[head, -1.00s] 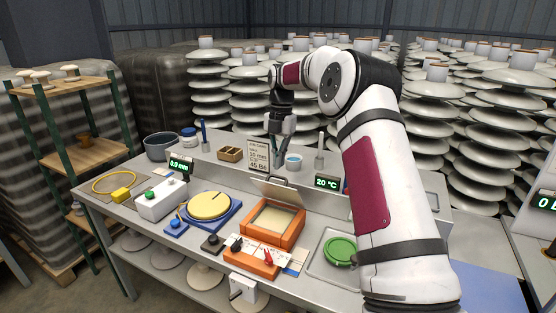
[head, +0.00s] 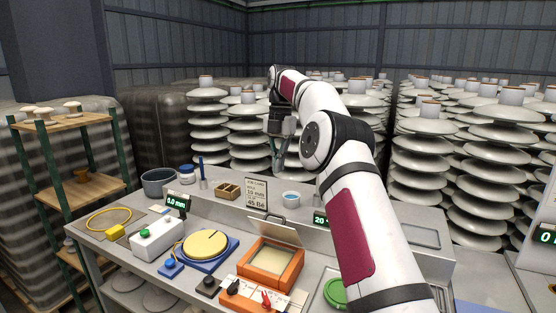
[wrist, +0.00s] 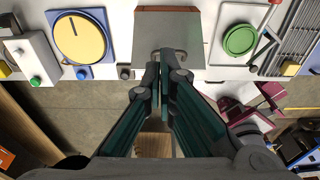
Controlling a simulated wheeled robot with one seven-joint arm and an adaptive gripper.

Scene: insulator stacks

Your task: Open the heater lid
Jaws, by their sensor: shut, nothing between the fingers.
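The orange heater (head: 265,268) stands on the bench, with a pale square plate inside its frame. Its grey lid (head: 277,232) stands raised at the back edge, leaning back, with a dark handle (head: 271,218) at its top. My gripper's fingers (wrist: 166,75) also show in the wrist view, apart from the lid as far as I can tell.
A yellow disc on a blue base (head: 206,245) sits left of the heater. An orange control box (head: 252,299) is in front. A green dish (head: 335,293) lies right. A sign (head: 256,194) and a small cup (head: 291,199) stand on the rear shelf. Insulator stacks rise behind.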

